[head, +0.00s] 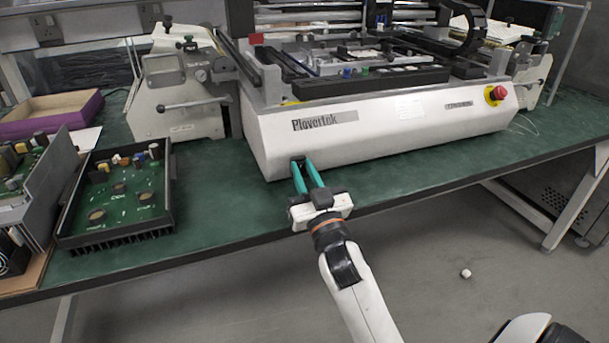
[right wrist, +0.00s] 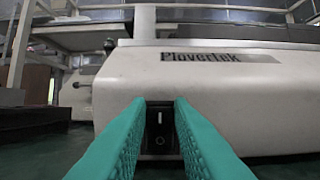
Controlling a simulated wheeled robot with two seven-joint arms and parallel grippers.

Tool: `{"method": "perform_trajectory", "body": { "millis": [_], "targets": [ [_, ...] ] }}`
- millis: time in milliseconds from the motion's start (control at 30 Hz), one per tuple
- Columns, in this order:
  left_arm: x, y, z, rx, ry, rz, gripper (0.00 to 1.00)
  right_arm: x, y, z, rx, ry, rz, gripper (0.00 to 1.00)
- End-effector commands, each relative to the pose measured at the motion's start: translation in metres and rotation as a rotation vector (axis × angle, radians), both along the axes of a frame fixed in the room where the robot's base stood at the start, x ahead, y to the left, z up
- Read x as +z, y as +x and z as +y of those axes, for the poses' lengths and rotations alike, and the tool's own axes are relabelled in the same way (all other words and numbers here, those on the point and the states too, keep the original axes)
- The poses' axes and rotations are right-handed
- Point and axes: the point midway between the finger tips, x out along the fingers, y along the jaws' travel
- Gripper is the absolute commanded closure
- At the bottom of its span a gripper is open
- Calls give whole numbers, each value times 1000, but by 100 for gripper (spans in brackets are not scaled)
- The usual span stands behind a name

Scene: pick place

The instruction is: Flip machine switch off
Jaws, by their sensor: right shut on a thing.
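The white Plovertek machine (head: 375,138) stands on the green-topped bench. Its switch (right wrist: 160,128) is a black rocker with a white line mark above a round mark, low on the front panel in the right wrist view. My right gripper (head: 301,163) reaches the lower left of the machine's front. In the right wrist view its teal fingers (right wrist: 160,104) stand on either side of the switch, shut on it with the switch between them. Which way the rocker is pressed is too small to tell. My left gripper is not in view.
A red emergency button (head: 496,94) is on the machine's front right. A black tray with a circuit board (head: 120,192) lies to the left, near a purple box (head: 90,115). The green bench top (head: 225,205) is clear between tray and machine.

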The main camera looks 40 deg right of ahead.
Motion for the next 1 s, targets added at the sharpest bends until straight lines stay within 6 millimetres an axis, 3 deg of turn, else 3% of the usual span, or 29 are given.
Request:
{"method": "perform_trajectory", "body": {
  "millis": [67, 100, 200, 633, 1000],
  "targets": [
    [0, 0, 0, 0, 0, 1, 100, 1, 0, 0, 0, -1, -2, 100],
    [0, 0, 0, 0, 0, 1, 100, 1, 0, 0, 0, -1, -2, 75],
    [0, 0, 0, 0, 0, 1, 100, 1, 0, 0, 0, -1, -2, 59],
    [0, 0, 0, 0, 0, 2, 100, -5, -10, 3, 0, 2, 3, 58],
    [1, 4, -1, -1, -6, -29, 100, -32, -76, 18, -1, 4, 5, 58]
  ]
}}
